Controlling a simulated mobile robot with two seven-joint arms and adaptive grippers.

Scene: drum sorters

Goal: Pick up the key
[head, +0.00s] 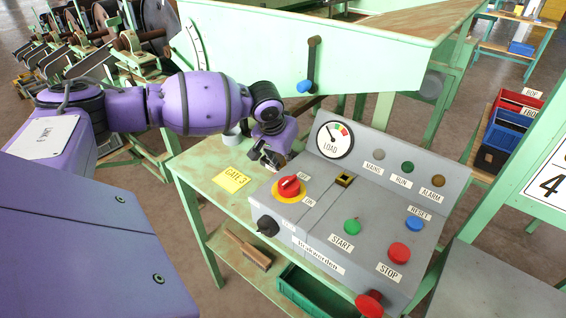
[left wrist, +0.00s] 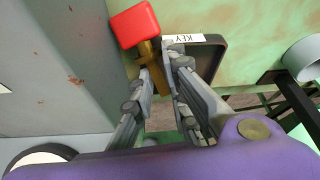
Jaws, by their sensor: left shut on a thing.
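The key shows in the left wrist view with a red head (left wrist: 135,24) and a brass-coloured lower part. My left gripper (head: 268,160) is low over the green table beside the grey control panel. In the left wrist view my left gripper (left wrist: 162,75) is shut on the key's brass part, with the red head sticking out past the fingers. A dark tray (left wrist: 221,58) with a KEY label lies right by the fingers; I cannot tell whether the key still touches it. In the head view the key is hidden. My right gripper is not in view.
The control panel (head: 325,222) has a red switch (head: 289,187), several buttons and a gauge (head: 334,140). A yellow GATE 3 card (head: 232,179) lies on the table. A grey cup (head: 232,136) stands behind my gripper. A brush (head: 248,250) lies on the lower shelf.

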